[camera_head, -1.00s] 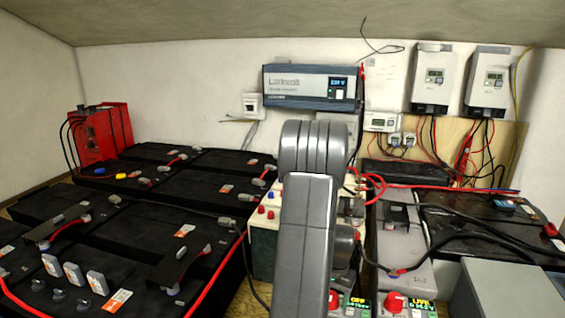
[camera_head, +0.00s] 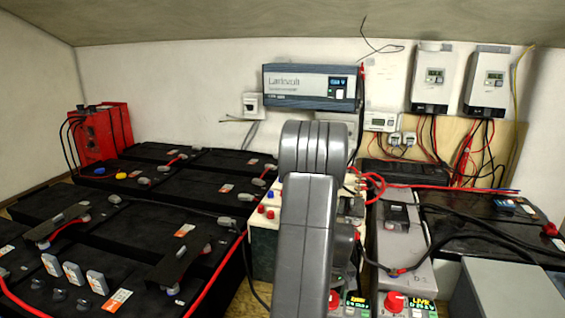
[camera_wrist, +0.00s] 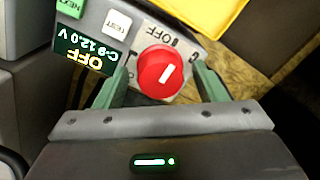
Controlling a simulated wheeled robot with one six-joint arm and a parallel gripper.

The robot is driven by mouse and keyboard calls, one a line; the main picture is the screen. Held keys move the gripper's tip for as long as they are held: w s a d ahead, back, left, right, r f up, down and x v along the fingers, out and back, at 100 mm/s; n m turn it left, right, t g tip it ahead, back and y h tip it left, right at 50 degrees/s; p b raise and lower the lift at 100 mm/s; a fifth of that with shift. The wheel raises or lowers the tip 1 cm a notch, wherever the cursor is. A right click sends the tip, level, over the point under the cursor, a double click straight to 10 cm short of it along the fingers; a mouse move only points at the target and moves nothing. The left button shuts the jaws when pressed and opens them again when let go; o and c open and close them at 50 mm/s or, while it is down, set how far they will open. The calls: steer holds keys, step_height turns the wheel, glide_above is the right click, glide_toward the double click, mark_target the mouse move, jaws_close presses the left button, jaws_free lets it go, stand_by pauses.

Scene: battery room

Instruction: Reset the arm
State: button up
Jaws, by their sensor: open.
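My grey arm (camera_head: 307,215) stands upright in the middle of the head view, and my gripper is hidden there behind or below it. In the wrist view my gripper (camera_wrist: 162,76) is open, with its two green fingers on either side of a red round knob (camera_wrist: 159,72). Gaps show between the knob and both fingers, and nothing is held. The knob sits on a grey panel, beside a small display (camera_wrist: 84,54) that reads OFF and 12.0 V. I cannot tell how far the fingertips are from the panel.
Black batteries (camera_head: 140,225) with cables and loose parts fill the left. A grey unit with another red knob (camera_head: 395,301) stands right of my arm, near a grey box (camera_head: 510,290). A yellow-edged thing (camera_wrist: 205,12) lies beyond the panel. An inverter (camera_head: 310,87) hangs on the back wall.

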steer(key=n, duration=0.4)
stand_by(0.3)
steer(key=shift+r, duration=0.1)
